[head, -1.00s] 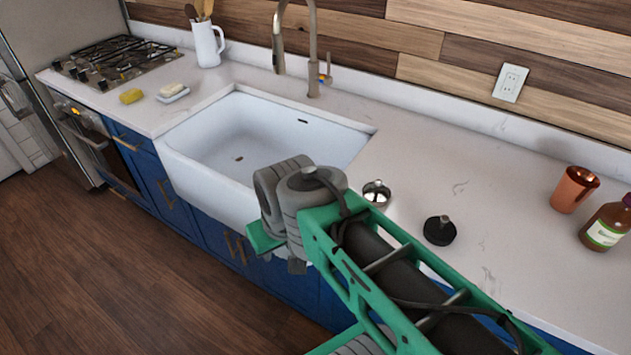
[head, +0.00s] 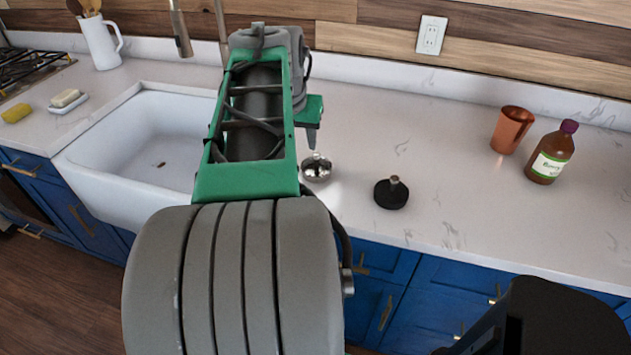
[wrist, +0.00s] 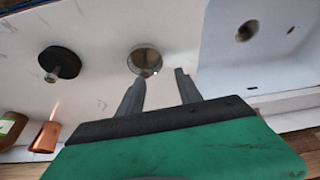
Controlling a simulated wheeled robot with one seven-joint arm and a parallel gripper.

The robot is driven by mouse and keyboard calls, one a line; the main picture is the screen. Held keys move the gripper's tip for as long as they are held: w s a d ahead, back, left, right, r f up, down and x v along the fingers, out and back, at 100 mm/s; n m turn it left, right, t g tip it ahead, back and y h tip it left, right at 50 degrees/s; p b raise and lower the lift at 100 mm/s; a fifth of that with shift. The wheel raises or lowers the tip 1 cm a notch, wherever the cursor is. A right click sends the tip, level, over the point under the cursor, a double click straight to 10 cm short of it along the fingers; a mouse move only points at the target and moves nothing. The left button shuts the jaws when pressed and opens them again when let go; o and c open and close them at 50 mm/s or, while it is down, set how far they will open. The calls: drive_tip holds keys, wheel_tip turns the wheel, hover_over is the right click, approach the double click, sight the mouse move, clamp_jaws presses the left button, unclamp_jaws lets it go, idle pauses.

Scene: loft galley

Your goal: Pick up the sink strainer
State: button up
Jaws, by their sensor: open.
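The sink strainer (head: 317,168) is a small shiny metal cup on the white counter, just right of the sink. In the wrist view the strainer (wrist: 145,57) lies beyond my fingertips, closer to the left finger, whose tip overlaps its near edge in the picture. My gripper (wrist: 160,76) is open and nothing is between its fingers. In the head view my gripper (head: 312,138) is partly hidden behind my arm, with a fingertip showing just above the strainer. I cannot tell the exact height gap.
A black stopper with a knob (head: 391,193) stands right of the strainer. A copper cup (head: 511,130) and a brown bottle (head: 552,153) stand farther right. The white sink (head: 150,150) is at left, with a faucet (head: 180,35) behind it. Counter around the stopper is clear.

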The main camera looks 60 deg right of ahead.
sight(317, 154)
drive_tip(key=shift+m, duration=0.5)
drive_tip(key=d+f, duration=0.1)
drive_tip(key=f, duration=0.1)
drive_tip(key=s+d+f, duration=0.1)
drive_tip(key=d+f, duration=0.1)
drive_tip(key=f, duration=0.1)
drive_tip(key=s+d+f, duration=0.1)
drive_tip(key=f, duration=0.1)
drive_tip(key=shift+s+d+f, duration=0.1)
drive_tip(key=shift+d+f, duration=0.05)
drive_tip(key=shift+d, duration=0.15)
clamp_jaws()
